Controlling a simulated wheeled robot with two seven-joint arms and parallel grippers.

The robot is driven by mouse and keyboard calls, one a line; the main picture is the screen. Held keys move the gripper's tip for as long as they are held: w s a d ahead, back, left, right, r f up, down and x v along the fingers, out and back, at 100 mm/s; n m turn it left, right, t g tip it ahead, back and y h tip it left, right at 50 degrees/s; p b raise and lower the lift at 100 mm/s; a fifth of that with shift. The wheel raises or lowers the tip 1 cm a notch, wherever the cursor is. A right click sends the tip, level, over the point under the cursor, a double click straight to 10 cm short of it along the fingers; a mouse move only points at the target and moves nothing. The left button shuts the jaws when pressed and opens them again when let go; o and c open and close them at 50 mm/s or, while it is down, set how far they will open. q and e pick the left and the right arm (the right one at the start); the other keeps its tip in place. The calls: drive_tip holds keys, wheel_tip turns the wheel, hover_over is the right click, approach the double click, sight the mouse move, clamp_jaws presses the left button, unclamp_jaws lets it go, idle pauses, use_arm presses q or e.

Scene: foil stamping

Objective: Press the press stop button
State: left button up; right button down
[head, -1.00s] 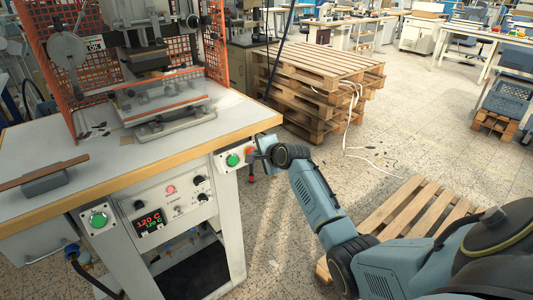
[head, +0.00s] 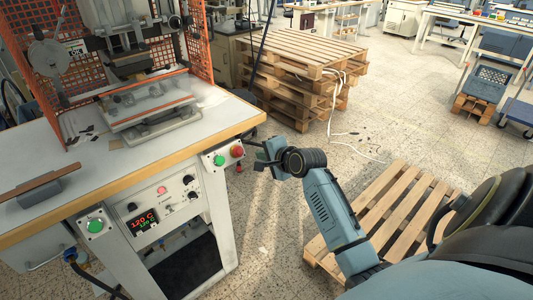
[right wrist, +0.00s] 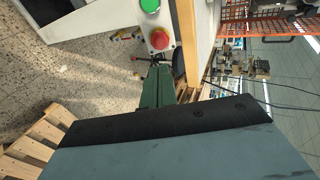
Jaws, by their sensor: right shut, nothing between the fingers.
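The red press stop button (head: 237,152) sits on a pale control box at the right front corner of the press table, beside a green button (head: 219,160). My right gripper (head: 257,164) is shut and empty, just right of the red button with a small gap in the head view. In the right wrist view, the red button (right wrist: 159,40) shows just beyond the tip of the gripper (right wrist: 155,66), with the green button (right wrist: 150,5) past it. My left gripper is not in view.
The press table's wooden edge (head: 150,170) runs above the box. A front panel (head: 155,207) carries a red display and knobs, with another green button (head: 95,225) at its left. Stacked pallets (head: 300,75) stand behind, and a single pallet (head: 400,200) lies under my right arm.

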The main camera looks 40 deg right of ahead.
drive_tip(key=shift+v, duration=0.8)
drive_tip(key=shift+f, duration=0.1)
drive_tip(key=s+a+f+n+g, duration=0.2)
drive_tip(key=s+a+f+n, duration=0.15)
drive_tip(key=f, duration=0.75)
drive_tip(key=s+a+f+n+g+b, duration=0.15)
drive_tip(key=s+f, duration=0.35)
drive_tip(key=f, duration=0.5)
drive_tip(key=s+a+f+n+g, duration=0.25)
drive_tip(key=s+f+n, duration=0.2)
drive_tip(key=f, duration=0.65)
drive_tip(key=s+a+f+n+g, duration=0.1)
drive_tip(key=s+a+f+n, duration=0.2)
drive_tip(key=s+f, duration=0.3)
drive_tip(key=s+a+f+n+g, duration=0.2)
drive_tip(key=s+f, duration=0.4)
drive_tip(key=s, duration=1.1)
drive_tip(key=s+a+f+n+g+b, duration=0.1)
drive_tip(key=s+a+f+n, duration=0.3)
drive_tip(key=s, duration=0.8)
wheel_tip(320, 180, down, 2)
drive_tip(key=n+g, duration=0.1)
drive_tip(key=n, duration=0.1)
drive_tip(key=shift+a+n+y, duration=0.3)
drive_tip(key=shift+n, duration=0.05)
drive_tip(key=shift+w+f, duration=0.1)
